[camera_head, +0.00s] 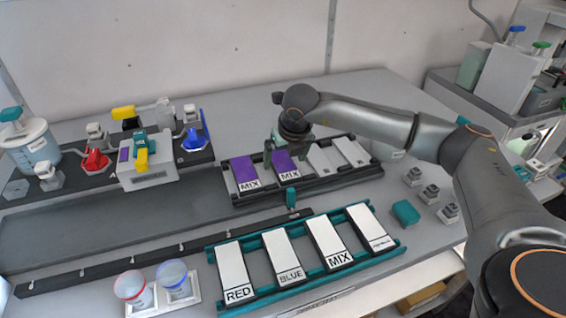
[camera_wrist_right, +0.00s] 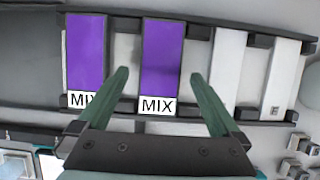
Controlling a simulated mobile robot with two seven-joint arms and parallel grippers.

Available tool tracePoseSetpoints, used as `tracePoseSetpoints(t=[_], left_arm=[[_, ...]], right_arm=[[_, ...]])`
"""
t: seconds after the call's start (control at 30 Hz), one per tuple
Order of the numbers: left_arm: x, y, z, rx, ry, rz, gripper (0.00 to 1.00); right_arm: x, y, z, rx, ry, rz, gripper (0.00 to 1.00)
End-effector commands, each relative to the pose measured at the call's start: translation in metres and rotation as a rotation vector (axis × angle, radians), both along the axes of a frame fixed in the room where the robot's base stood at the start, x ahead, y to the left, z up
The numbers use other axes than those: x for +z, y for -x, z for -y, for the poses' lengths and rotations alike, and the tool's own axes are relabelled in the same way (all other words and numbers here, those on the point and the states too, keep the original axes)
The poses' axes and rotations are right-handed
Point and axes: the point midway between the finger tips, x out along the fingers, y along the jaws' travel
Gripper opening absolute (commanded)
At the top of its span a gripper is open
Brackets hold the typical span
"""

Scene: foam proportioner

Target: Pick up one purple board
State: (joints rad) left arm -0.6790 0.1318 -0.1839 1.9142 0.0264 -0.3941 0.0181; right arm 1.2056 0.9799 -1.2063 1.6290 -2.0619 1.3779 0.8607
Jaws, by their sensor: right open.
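Two purple boards labelled MIX lie side by side in the dark rack at the back. The left purple board (camera_head: 243,169) also shows in the right wrist view (camera_wrist_right: 85,52). The right purple board (camera_head: 283,160) shows in the wrist view (camera_wrist_right: 161,57) between the fingers of my right gripper (camera_wrist_right: 160,95). In the head view my right gripper (camera_head: 281,150) is over the rack, at the right purple board, and partly covers it. It is open, with one green finger on each side of that board; contact cannot be told. My left gripper is out of view.
The dark rack (camera_head: 300,187) also holds white boards (camera_head: 322,160) to the right. A teal rack (camera_head: 393,247) with labelled white boards stands in front. Two cups (camera_head: 133,288) are front left; a valve unit (camera_head: 150,160) stands at left. Small grey knobs (camera_head: 430,193) stand right.

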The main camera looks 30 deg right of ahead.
Motion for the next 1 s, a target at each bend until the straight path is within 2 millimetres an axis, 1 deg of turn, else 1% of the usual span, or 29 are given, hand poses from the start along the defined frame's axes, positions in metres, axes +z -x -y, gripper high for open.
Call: tracePoseSetpoints(t=[0.03, 0.13, 0.37, 1.0], left_arm=[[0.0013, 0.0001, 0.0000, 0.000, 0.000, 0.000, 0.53], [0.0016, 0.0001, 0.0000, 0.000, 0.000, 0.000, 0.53], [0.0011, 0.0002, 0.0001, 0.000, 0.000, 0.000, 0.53], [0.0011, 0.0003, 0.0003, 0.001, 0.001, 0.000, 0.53]], right_arm=[[-0.0052, -0.0019, 0.0008, 0.000, 0.001, -0.001, 1.00], [-0.0106, -0.0044, 0.0015, 0.000, 0.001, 0.001, 1.00], [-0.0116, -0.0046, 0.0013, 0.001, 0.001, 0.001, 0.99], [-0.0110, -0.0044, 0.0014, 0.000, 0.000, 0.001, 0.27]])
